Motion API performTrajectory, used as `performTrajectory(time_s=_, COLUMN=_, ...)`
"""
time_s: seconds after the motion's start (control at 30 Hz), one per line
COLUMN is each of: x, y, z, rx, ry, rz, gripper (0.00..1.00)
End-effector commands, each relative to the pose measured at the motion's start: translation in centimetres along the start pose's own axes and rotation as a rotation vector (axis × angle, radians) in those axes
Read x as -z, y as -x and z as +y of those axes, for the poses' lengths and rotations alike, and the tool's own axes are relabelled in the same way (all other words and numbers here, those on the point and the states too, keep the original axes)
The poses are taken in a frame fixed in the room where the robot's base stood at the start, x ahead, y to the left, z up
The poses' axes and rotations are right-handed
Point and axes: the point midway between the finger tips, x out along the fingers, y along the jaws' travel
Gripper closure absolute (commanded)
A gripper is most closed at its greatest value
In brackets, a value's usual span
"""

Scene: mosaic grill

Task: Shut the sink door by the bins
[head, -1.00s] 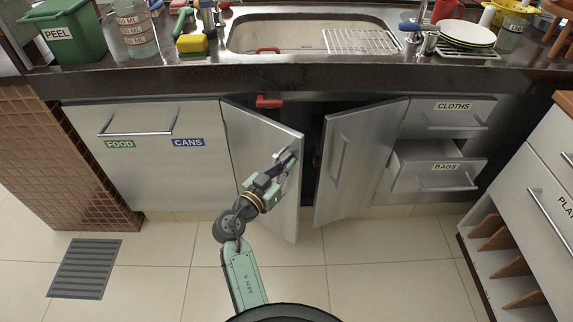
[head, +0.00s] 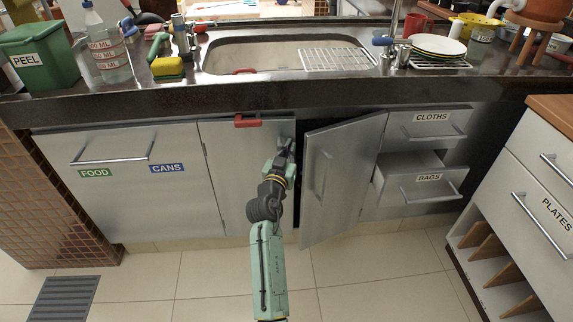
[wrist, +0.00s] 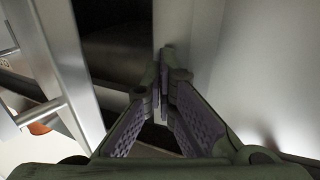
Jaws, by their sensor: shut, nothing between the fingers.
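The grey sink door by the bins (head: 235,175) hangs beside the bin front labelled FOOD and CANS (head: 130,185). In the head view it stands flush or nearly so; I cannot tell whether it is fully shut. My gripper (head: 286,148) is shut and empty at this door's free right edge, seeming to touch its face near the top. In the wrist view the closed fingers (wrist: 164,65) point at the door's pale panel (wrist: 265,70), with a dark gap to the left. The door's handle is hidden or not visible.
The other sink door (head: 340,185) stands open toward me, just right of my arm. Its bar handle shows in the wrist view. The BAGS drawer (head: 425,188) is pulled out. A red piece (head: 248,121) sits at the counter's lower edge.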

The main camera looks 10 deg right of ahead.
Motion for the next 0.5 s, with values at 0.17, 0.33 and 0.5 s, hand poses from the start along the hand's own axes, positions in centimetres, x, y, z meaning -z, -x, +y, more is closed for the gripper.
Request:
performTrajectory(time_s=0.17, x=-0.1, y=-1.5, z=-0.5, rx=0.001, ry=-0.001, rz=0.000, gripper=1.00)
performTrajectory(time_s=0.33, x=0.0, y=-2.1, z=-0.8, rx=0.004, ry=-0.001, rz=0.000, gripper=1.00)
performTrajectory(time_s=0.5, x=0.2, y=-2.2, z=-1.0, rx=0.007, ry=-0.001, rz=0.002, gripper=1.00)
